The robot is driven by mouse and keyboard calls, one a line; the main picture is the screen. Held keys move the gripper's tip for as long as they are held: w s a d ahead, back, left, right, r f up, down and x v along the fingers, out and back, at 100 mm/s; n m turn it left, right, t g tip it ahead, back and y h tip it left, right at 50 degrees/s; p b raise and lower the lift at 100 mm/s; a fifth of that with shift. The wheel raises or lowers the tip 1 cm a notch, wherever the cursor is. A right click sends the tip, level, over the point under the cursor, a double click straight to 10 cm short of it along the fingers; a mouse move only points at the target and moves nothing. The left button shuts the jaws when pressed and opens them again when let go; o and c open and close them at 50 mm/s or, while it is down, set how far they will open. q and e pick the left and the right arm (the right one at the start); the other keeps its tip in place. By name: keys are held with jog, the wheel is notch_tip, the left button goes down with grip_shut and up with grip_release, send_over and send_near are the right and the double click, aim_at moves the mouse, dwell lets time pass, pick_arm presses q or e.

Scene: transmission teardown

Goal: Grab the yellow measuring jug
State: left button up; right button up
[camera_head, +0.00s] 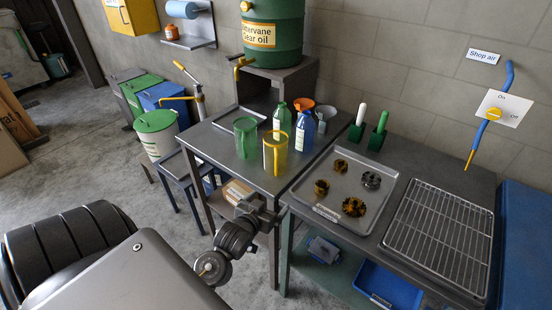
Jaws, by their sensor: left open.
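My left gripper (262,208) is open and empty, in front of the bench edge and below the yellow jug in the picture. It is apart from the jug. My right gripper is not in view.
Bottles (282,120) and a blue container with an orange funnel (305,130) stand behind the jug. A tray (345,205) with several gears and a wire rack (438,235) lie to the right. A green gear oil drum (275,30) stands behind.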

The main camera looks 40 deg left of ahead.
aim_at(271, 157)
pick_arm(q)
jog(key=w+a+r+t+y, duration=0.1)
jog(key=w+a+r, duration=0.1)
jog(key=w, duration=0.1)
jog(key=w+a+r+t+p, duration=0.1)
jog(key=w+a, duration=0.1)
jog(key=w, duration=0.1)
jog(key=w+a+r+n+t+y, duration=0.1)
jog(key=w+a+r, duration=0.1)
jog(key=w+a, duration=0.1)
jog(key=shift+r+y, duration=0.3)
jog(key=shift+r, duration=0.05)
jog(key=shift+w+a+r+p, duration=0.15)
jog(key=shift+p, duration=0.2)
jog(key=p+x, duration=0.1)
jog(key=x, duration=0.3)
jog(key=shift+w+a+p, duration=0.2)
jog(key=shift+w+p, duration=0.15)
jog(key=shift+p, duration=0.05)
jog(key=shift+c, duration=0.6)
jog(key=c, duration=1)
